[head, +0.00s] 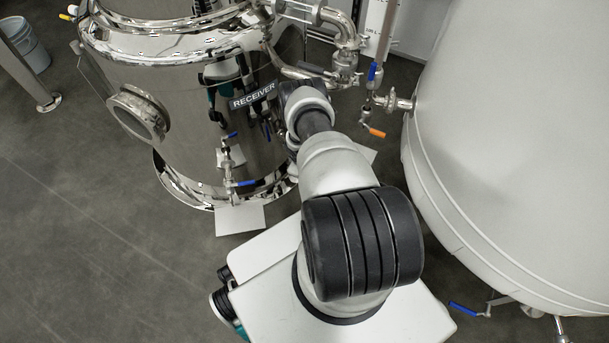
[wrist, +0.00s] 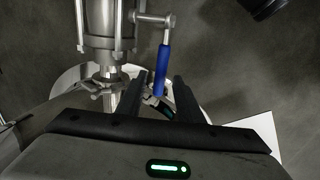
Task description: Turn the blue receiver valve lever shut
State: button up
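A shiny steel tank labelled RECEIVER (head: 254,96) stands at upper left in the head view. A small valve with a blue lever (head: 241,184) sits low at its front. A second blue piece (head: 232,135) above it may be a reflection. In the wrist view, a blue lever (wrist: 162,70) hangs from a metal valve stem beside a steel pipe. My gripper (wrist: 156,92) is open, its dark fingers apart, with the lever's lower end between them in the picture. I cannot tell whether they touch. In the head view my arm mostly hides the gripper.
A large pale tank (head: 520,140) fills the right. Between the tanks, a pipe carries another blue lever (head: 372,71) and an orange lever (head: 376,132). One more blue lever (head: 463,309) is at lower right. Open grey floor (head: 70,220) lies at left.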

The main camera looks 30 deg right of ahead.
jog(key=shift+f, duration=0.4)
jog(key=shift+w, duration=0.1)
jog(key=shift+c, duration=0.4)
grip_shut()
jog(key=shift+r, duration=0.15)
